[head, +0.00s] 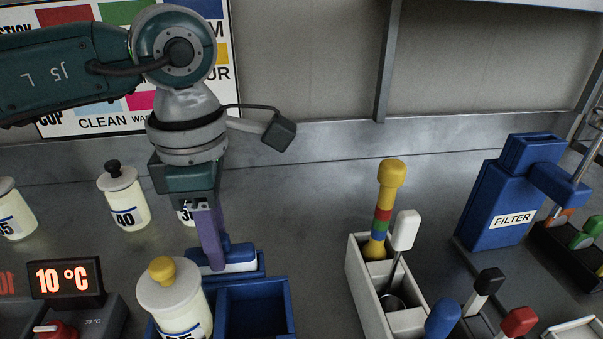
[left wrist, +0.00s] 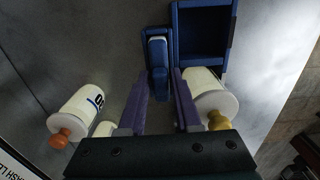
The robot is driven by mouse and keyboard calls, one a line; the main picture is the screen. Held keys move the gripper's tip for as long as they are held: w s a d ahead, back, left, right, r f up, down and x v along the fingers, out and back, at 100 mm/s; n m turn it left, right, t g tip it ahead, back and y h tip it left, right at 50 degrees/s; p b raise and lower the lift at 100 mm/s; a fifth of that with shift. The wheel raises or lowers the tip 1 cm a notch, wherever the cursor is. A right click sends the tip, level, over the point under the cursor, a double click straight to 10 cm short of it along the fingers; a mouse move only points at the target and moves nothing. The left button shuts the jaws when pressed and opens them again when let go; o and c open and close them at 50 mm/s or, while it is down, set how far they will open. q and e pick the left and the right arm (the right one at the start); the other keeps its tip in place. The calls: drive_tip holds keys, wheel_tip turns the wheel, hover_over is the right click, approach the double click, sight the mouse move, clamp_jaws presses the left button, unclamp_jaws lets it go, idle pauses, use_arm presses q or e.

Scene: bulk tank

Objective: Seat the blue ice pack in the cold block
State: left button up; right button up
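The blue ice pack (head: 236,252), with a pale band, stands upright in the narrow back slot of the blue cold block (head: 290,306). Its upper part shows above the slot rim; its depth is hidden. In the left wrist view the ice pack (left wrist: 158,52) lies just ahead of and between my purple fingertips, beside the block's empty compartment (left wrist: 204,45). My left gripper (head: 214,262) points down at the pack's left end. In the wrist view its fingers (left wrist: 163,85) are apart, with a gap beside the pack. My right gripper is not in view.
A yellow-capped bottle (head: 174,297) stands at the block's front left, close to my left gripper. Other bottles (head: 124,196) stand behind. A white tool holder (head: 357,283) and a blue filter box (head: 510,200) stand right.

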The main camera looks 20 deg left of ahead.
use_arm(q)
drive_tip(key=o, duration=0.3)
drive_tip(key=shift+o, duration=0.2)
drive_tip(key=shift+r, duration=0.3)
drive_tip(key=shift+w+r, duration=0.1)
drive_tip(key=shift+r, duration=0.25)
wheel_tip(320, 180, up, 11)
